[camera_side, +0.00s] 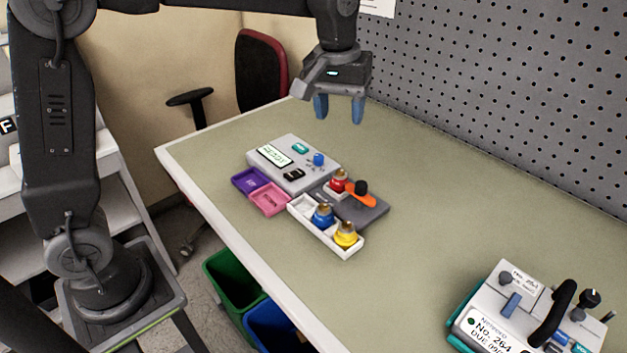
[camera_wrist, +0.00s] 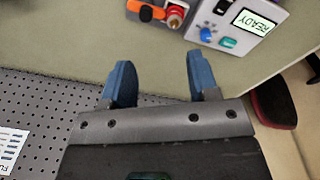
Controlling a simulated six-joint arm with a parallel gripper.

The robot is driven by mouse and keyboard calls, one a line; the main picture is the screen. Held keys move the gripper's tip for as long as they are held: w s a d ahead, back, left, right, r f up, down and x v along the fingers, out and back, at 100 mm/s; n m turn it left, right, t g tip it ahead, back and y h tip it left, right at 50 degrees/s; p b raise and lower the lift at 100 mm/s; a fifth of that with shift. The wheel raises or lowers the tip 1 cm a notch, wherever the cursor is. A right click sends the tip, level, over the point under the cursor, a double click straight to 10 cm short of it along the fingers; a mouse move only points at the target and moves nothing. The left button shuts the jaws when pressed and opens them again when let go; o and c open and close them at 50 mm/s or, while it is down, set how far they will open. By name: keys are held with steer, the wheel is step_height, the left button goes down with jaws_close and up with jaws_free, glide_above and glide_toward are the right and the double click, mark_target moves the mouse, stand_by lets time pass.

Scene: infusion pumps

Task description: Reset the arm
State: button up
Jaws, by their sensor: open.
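My gripper (camera_side: 338,108) hangs above the back part of the table, with its two blue fingers apart and nothing between them. In the wrist view the fingers of my gripper (camera_wrist: 162,85) are also spread and empty. The pump unit (camera_side: 292,162) lies on the table below and in front of my gripper, apart from it. Its screen reads READY in the wrist view (camera_wrist: 262,22), and it has a blue knob (camera_side: 318,159).
A white tray (camera_side: 299,209) holds blue and yellow bottles. Purple (camera_side: 250,180) and pink (camera_side: 270,199) trays lie beside. Another device (camera_side: 510,310) stands front right. A pegboard (camera_side: 500,90) rises behind.

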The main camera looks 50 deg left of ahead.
steer(key=s+a+f+m+t, duration=0.1)
steer(key=s+a+m+t, duration=0.1)
steer(key=s, duration=0.9)
steer(key=s+a+f+m+t, duration=0.1)
steer(key=s+a+m+t, duration=0.1)
steer(key=s, duration=0.9)
steer(key=shift+s+a+m, duration=0.35)
steer(key=shift+a+m, duration=0.2)
steer(key=shift+m, duration=0.15)
steer(key=shift+w, duration=0.15)
steer(key=shift+c, duration=0.2)
